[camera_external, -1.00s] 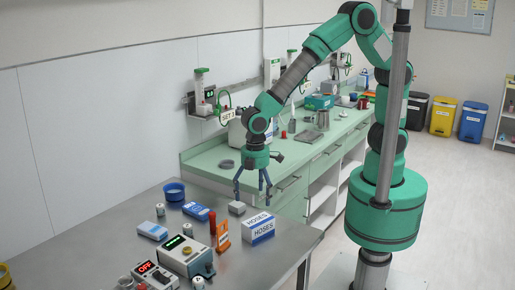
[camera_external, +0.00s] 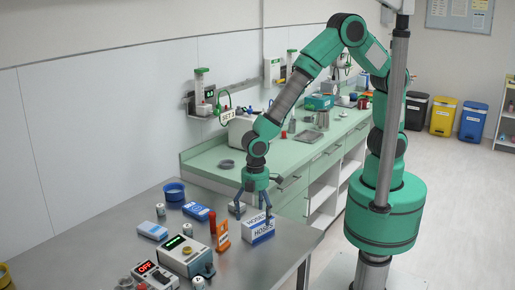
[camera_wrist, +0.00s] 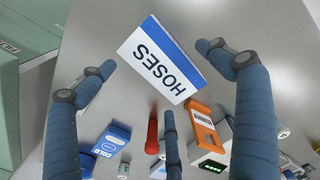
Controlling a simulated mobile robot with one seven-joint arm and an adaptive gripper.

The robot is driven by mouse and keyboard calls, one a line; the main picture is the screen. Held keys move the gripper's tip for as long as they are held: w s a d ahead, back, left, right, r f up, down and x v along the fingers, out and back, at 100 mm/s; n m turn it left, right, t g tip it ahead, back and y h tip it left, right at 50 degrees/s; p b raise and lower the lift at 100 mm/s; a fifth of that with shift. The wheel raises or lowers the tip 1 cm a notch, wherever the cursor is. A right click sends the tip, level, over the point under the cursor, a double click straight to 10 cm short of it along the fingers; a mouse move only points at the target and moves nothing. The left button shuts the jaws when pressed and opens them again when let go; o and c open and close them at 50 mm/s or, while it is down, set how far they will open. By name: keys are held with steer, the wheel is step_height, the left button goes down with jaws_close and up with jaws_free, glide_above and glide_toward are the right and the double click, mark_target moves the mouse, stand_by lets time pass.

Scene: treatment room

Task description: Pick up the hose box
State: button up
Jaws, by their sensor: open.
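The hose box (camera_external: 259,231), white with a blue band and the word HOSES, sits on the grey metal table near its right edge. It also shows in the wrist view (camera_wrist: 160,62), lying between my spread fingers. My gripper (camera_external: 253,212) is open just above the box, with its blue fingers pointing down. In the wrist view my gripper's fingers (camera_wrist: 160,100) stand apart on both sides of the box, with a third below it. I cannot tell whether any finger touches the box.
An orange item (camera_external: 222,236) and a red cylinder (camera_external: 212,222) stand close left of the box. Several devices, including the one marked OFF (camera_external: 155,275), fill the front left.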

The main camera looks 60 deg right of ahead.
mark_target(256, 218)
steer(key=shift+f, duration=0.15)
steer(key=shift+d+f+b, duration=0.15)
steer(key=shift+f+b, duration=0.7)
steer(key=shift+f, duration=1.65)
steer(key=c, duration=1.3)
